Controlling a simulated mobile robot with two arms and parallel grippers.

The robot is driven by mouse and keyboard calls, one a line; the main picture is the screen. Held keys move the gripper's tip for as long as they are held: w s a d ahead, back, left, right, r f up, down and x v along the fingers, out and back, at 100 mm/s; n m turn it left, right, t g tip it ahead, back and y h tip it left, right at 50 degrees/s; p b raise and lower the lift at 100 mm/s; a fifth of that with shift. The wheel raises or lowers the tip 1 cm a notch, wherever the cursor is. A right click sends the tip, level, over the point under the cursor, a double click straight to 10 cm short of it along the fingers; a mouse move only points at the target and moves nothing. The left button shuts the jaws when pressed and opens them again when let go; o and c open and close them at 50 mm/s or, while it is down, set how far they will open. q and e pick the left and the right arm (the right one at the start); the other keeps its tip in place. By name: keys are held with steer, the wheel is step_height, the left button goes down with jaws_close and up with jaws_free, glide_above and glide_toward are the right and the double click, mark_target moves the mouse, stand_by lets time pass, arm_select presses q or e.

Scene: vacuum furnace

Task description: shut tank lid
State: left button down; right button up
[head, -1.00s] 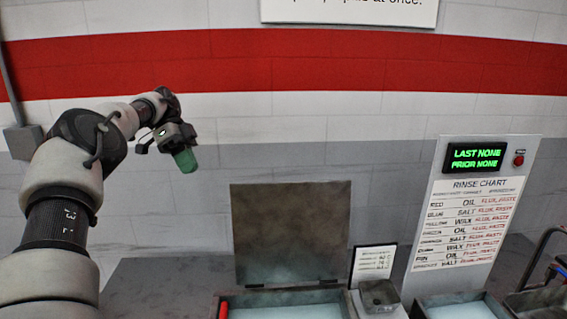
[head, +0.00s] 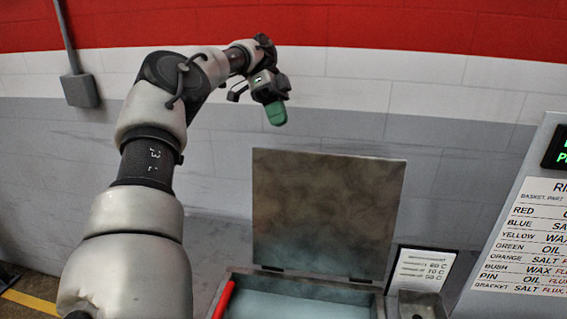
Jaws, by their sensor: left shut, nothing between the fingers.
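The tank lid (head: 325,213) is a flat grey-brown metal plate. It stands open, nearly upright, hinged at the back edge of the tank (head: 232,279). The tank holds pale blue liquid, and its lower part is cut off by the frame's bottom edge. A red bar (head: 222,300) lies along the tank's left rim. My left gripper (head: 277,114), with green fingertips, is shut and empty. In the picture it is above the lid's top edge, left of its middle, and does not appear to touch it. My right gripper is not in view.
A small temperature sign (head: 422,275) and a grey metal container (head: 420,304) stand right of the tank. The rinse chart board (head: 520,225) is at the far right. A grey wall box (head: 80,91) hangs at upper left.

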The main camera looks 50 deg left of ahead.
mark_target(291, 174)
arm_select(q)
steer(key=s+d+f, duration=0.1)
steer(key=d, duration=0.1)
steer(key=s+d+f, duration=0.1)
steer(key=d, duration=0.1)
steer(key=s+d+f+p, duration=0.1)
steer(key=s+d+f, duration=0.1)
steer(key=shift+d, duration=0.35)
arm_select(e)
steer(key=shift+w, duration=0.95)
arm_select(q)
steer(key=shift+f, duration=0.1)
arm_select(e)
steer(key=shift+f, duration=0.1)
